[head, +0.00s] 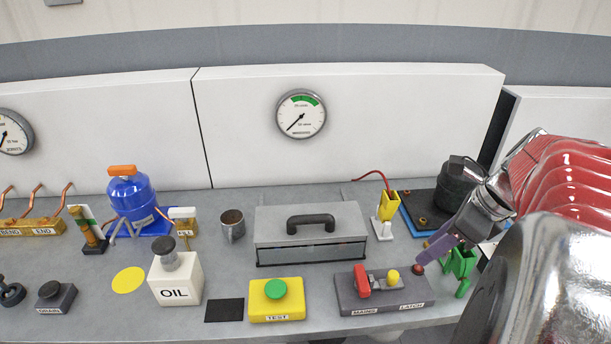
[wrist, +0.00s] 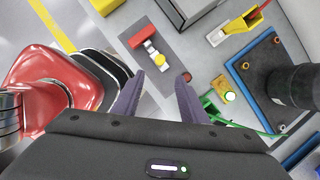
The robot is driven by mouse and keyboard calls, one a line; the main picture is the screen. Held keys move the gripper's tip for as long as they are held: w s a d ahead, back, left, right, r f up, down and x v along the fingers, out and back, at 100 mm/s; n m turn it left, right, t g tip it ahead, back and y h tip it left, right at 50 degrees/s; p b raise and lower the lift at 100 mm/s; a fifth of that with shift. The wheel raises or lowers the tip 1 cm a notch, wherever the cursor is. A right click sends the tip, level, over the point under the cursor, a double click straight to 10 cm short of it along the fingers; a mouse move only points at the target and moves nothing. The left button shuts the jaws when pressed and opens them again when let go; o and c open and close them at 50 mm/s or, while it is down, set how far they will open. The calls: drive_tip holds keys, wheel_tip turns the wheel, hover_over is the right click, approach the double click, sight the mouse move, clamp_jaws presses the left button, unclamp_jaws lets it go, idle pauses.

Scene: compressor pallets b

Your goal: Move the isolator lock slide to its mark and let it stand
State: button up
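A dark grey isolator block (head: 385,306) lies on the bench, labelled MAINS and LATCH. It carries a red lever (head: 362,281) and a pale metal slide with a yellow knob (head: 393,276). A small dark red knob (head: 418,267) sits at its right end. In the wrist view the block (wrist: 172,75) shows beyond my fingers, with the yellow knob (wrist: 159,62) and red lever (wrist: 141,36). My gripper (wrist: 160,80) is open and empty, its purple fingers apart. In the head view my gripper (head: 430,253) is above the block's right end. I cannot make out the mark.
Left of the block stands a yellow TEST box (head: 277,307) with a green button. A grey toolbox (head: 311,240) is behind. A green clamp-like part (head: 462,264) stands close right of my fingers. A black cylinder (head: 456,186) on a blue-edged plate is behind my wrist.

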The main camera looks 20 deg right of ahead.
sight(394, 274)
drive_tip(key=x, duration=1.4)
drive_tip(key=shift+c, duration=0.3)
clamp_jaws()
idle(0.4)
